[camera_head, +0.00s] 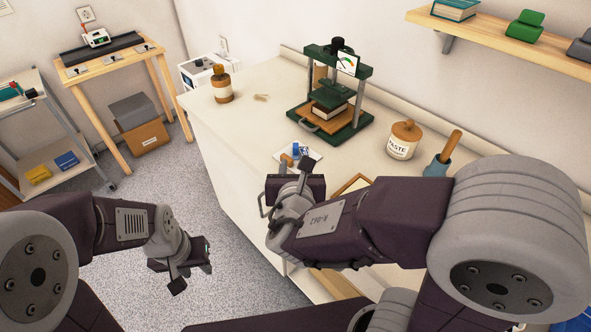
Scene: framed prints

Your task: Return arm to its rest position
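My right arm reaches in from the right over the cream counter (247,135). Its gripper (285,185) is above the counter's front edge, close to a small white card with blue and orange items (297,152). Whether it touches them I cannot tell. My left arm comes in from the lower left. Its gripper (187,275) hangs over the grey speckled floor, clear of the counter. Nothing is visibly held in either gripper. The fingers are seen too obliquely to tell open from shut.
A green press (352,122) holding a book, an amber bottle (221,85), a paste jar (403,141) and a blue pot with a wooden handle (437,167) stand on the counter. A wooden shelf (490,36) is above right. A trolley (45,135) and wooden table (150,58) are left.

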